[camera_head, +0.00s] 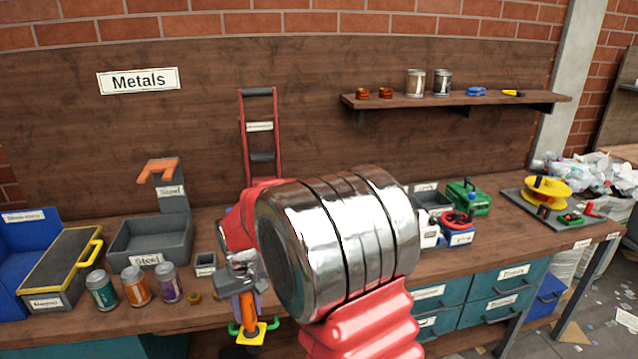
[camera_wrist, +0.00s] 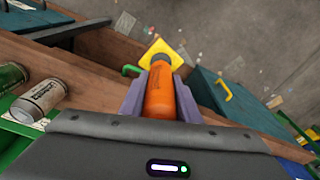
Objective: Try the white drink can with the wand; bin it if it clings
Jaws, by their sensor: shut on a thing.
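My gripper (camera_head: 248,300) is shut on the orange handle of the wand (camera_wrist: 160,92); its purple-grey fingers flank the handle. The wand points down, with a dark collar and a yellow square end (camera_wrist: 161,54), and it hangs in front of the bench edge. A white, printed can (camera_wrist: 40,100) lies on its side at the left of the wrist view, apart from the wand. In the head view I cannot make this can out. The grey steel bin (camera_head: 123,251), labelled "Steel", stands on the bench left of my gripper, with an orange horseshoe sign above it.
A green can (camera_wrist: 10,76) lies beside the white can. Teal (camera_head: 102,290), orange (camera_head: 135,287) and purple (camera_head: 168,283) jars stand before the steel bin. A blue bin (camera_head: 28,240) is at far left. My arm hides the bench middle.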

